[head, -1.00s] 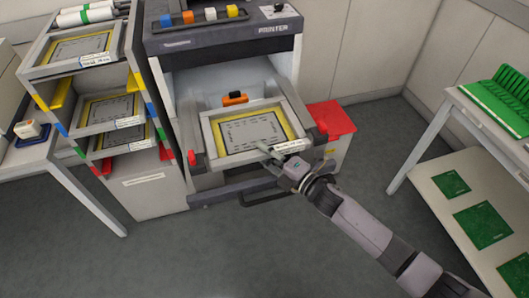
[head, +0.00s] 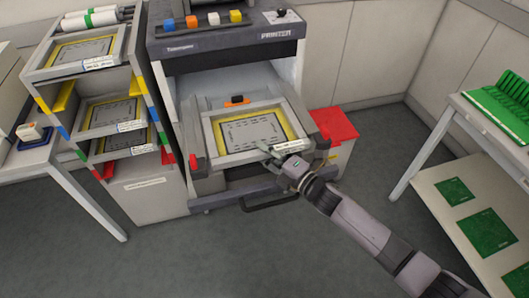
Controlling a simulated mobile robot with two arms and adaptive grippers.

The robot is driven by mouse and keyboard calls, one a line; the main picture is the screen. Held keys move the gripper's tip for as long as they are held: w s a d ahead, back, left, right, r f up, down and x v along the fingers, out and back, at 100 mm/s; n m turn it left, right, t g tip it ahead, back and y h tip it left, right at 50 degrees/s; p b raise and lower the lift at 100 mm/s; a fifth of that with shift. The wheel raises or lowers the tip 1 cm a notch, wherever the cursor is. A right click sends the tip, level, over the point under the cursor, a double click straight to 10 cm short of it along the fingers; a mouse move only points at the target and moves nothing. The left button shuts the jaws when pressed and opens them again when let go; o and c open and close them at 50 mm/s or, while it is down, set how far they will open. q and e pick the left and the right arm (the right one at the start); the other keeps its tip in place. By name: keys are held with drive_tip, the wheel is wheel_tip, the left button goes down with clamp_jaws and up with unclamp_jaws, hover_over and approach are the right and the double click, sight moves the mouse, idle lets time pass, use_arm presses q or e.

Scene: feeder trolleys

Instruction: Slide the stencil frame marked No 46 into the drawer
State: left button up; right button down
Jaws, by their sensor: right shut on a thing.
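The stencil frame (head: 211,137) is a pale frame with a yellow inner border around a grey stencil sheet. It lies in the printer's pulled-out drawer (head: 320,130), between the side rails, its rear part towards the printer opening. A white label (head: 289,147) sits on its front edge, too small to read. My right gripper (head: 268,152) is shut on the front edge of the stencil frame, near its right corner. The fingers partly cover that edge. I cannot tell whether the frame is fully seated on the rails. My left gripper is out of view.
The printer (head: 225,48) stands behind, with an orange and black block (head: 236,100) inside its opening. A rack (head: 95,130) with more stencil frames stands at left. A red bin (head: 335,124) is right of the drawer. A table with green boards (head: 450,165) is at far right.

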drive_tip(key=shift+r, duration=0.1)
drive_tip(key=c, duration=1.5)
unclamp_jaws()
drive_tip(key=shift+o, duration=0.7)
drive_tip(key=shift+o, duration=0.3)
drive_tip(key=shift+f, duration=0.2)
drive_tip(key=o, duration=0.7)
drive_tip(key=shift+r, duration=0.1)
drive_tip(key=shift+o, duration=1.3)
drive_tip(key=shift+s+f, duration=0.1)
drive_tip(key=shift+f, duration=0.3)
drive_tip(key=shift+c, duration=0.8)
drive_tip(key=shift+r, duration=0.1)
